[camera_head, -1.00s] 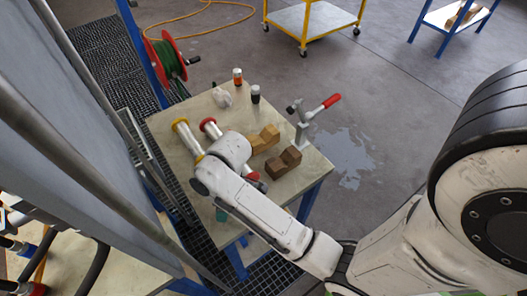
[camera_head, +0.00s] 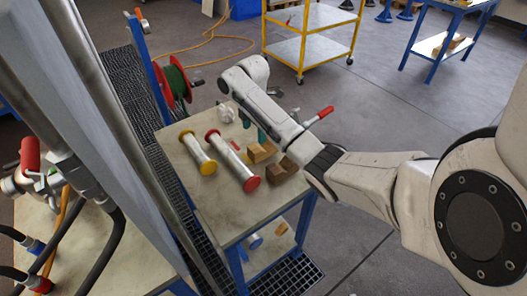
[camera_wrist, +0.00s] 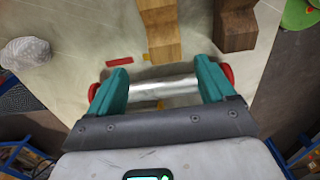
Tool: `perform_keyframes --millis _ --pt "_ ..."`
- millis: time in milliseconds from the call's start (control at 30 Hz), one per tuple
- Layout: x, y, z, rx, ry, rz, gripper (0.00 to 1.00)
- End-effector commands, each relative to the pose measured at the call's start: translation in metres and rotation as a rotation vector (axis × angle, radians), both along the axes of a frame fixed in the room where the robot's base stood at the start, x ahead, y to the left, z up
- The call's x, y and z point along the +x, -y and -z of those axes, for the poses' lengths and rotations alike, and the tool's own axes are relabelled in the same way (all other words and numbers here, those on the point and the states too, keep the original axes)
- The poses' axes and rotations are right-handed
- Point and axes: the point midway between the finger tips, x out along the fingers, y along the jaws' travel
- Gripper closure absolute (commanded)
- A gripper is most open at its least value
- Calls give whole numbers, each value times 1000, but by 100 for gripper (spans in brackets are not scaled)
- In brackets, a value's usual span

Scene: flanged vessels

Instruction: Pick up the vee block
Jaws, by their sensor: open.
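Two wooden blocks with notches stand side by side on the bench: a lighter block (camera_head: 262,152) and a darker brown block (camera_head: 283,170). I cannot tell which the task means. In the wrist view the lighter block (camera_wrist: 160,32) is at the top centre and the darker one (camera_wrist: 236,25) at the top right, both cut by the frame's edge. My gripper (camera_wrist: 161,66) has its teal fingers apart above the bench, nothing held. A metal pipe piece with red flanges (camera_wrist: 162,88) shows beyond and between them. In the head view my arm partly hides the fingers.
The red-flanged pipe piece (camera_head: 232,160) and a yellow-flanged one (camera_head: 197,151) lie left of the blocks. A whitish crumpled item (camera_head: 226,115) lies behind them. The bench front (camera_head: 228,225) is clear.

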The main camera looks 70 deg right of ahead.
Motion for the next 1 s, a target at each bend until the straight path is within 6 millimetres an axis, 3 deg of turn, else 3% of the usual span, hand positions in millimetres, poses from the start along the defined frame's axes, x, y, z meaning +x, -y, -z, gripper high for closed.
perform_keyframes --millis 133,467,700,1000 --pt "-1 -1 24 2 -2 1 17" --pt "-3 -4 49 2 -1 1 17" --pt "-6 -6 84 1 -1 2 17" --pt "-6 -6 92 0 1 1 17"
